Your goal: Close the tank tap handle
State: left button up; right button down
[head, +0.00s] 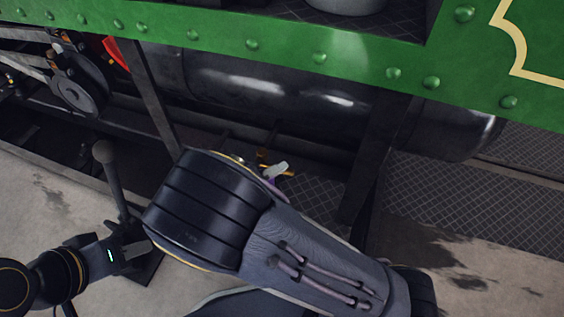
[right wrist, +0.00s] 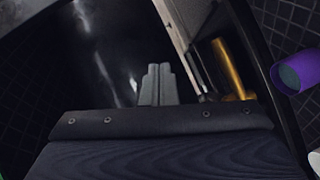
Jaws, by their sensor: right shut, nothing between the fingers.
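The black tank (head: 270,85) lies under the green beam. Below it, a small brass part (head: 285,171) and a purple piece (head: 270,186), seemingly the tap and its handle, show past my right arm, which hides much of them. In the right wrist view a brass bar (right wrist: 231,70) and a purple cylinder (right wrist: 296,72) lie right of the right gripper (right wrist: 157,84). Its grey fingers are together and empty, apart from the purple cylinder. My left gripper (head: 132,252) is at lower left, near a lever; its finger gap is unclear.
A dark lever with a ball knob (head: 104,152) stands beside my left gripper. Dark struts (head: 372,150) cross in front of the tank. A riveted green beam (head: 255,45) runs above. Wheel gear (head: 80,82) is at upper left. The pale floor (head: 450,265) at lower right is clear.

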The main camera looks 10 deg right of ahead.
jog(key=s+a+r, duration=0.1)
jog(key=s, duration=0.1)
jog(key=s+a+r+p, duration=0.1)
jog(key=s+r, duration=0.1)
jog(key=shift+a, duration=0.2)
jog(key=shift+d, duration=0.1)
jog(key=s+d+m+g+y, duration=0.2)
jog(key=s+d+g+y, duration=0.4)
jog(key=d+g+y, duration=0.3)
jog(key=s+d+r+m+t+y, duration=0.2)
jog(key=s+d+r+t+y, duration=0.4)
jog(key=s+r+t+y, duration=0.25)
notch_tip(320, 180, up, 35)
jog(key=p, duration=3.5)
jog(key=shift+w+a+f+n+g, duration=0.2)
jog(key=shift+w+a+n+g, duration=0.1)
jog(key=shift+w+g, duration=0.15)
